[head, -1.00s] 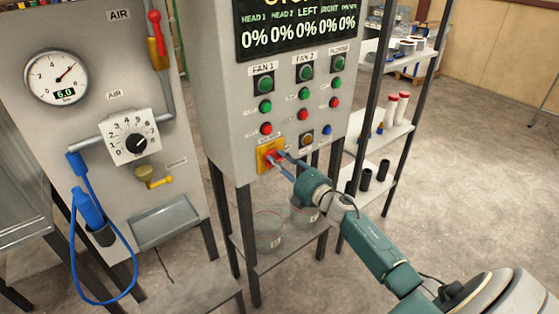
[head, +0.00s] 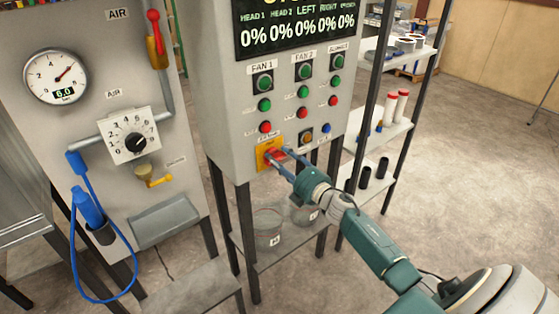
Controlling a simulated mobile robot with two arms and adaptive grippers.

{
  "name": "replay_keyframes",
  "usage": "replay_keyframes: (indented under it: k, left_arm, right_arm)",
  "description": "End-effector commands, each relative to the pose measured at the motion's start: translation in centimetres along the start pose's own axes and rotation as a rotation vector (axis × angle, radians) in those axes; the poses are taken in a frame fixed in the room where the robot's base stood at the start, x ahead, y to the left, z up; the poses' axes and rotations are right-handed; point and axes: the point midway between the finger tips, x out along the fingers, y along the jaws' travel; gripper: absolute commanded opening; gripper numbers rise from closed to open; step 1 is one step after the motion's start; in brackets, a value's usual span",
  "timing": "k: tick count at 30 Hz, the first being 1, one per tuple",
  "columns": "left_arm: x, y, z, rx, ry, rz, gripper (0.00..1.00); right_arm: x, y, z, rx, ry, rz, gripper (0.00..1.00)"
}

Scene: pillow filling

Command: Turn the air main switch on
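A red switch handle (head: 274,154) sits on a yellow plate (head: 262,163) at the lower left of the grey control cabinet's front. The small label above the plate is too blurred to read. My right gripper (head: 280,158) reaches in from the lower right, its two fingers at the red handle, with some red showing between them. The fingers are apart, but whether they press on the handle cannot be made out. They partly hide the handle, so its exact angle is unclear. My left gripper is not in view.
The cabinet has green and red buttons (head: 265,105) above the switch and a display (head: 297,30) reading 0%. On the left, an air panel carries a gauge (head: 56,76) at 6.0, a dial (head: 134,136) and a red-handled valve (head: 154,30). Shelving (head: 398,134) stands at right.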

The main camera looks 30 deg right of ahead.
Motion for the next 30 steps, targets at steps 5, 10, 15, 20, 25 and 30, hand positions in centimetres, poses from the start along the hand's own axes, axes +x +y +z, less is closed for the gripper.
replay_keyframes:
  k: [5, 10, 15, 20, 25, 30]
  left_arm:
    - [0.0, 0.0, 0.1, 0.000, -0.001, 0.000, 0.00]
    - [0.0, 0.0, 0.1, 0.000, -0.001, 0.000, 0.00]
    - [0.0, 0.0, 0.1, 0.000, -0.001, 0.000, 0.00]
    - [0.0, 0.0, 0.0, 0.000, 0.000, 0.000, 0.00]
    - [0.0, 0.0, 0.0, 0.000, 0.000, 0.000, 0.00]
    - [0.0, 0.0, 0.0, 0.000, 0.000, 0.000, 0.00]
  right_arm:
    - [0.0, 0.0, 0.0, -0.001, 0.001, 0.000, 0.46]
    - [-1.1, -0.2, 0.0, -0.002, 0.001, -0.002, 0.46]
    - [-4.1, -0.2, 0.0, -0.003, 0.001, -0.004, 0.46]
    - [-7.5, -0.2, 0.0, -0.002, 0.001, -0.004, 0.46]
    - [-10.3, -0.1, 0.0, 0.000, 0.001, -0.002, 0.46]
    - [-11.8, -0.1, 0.0, 0.000, 0.000, -0.001, 0.46]
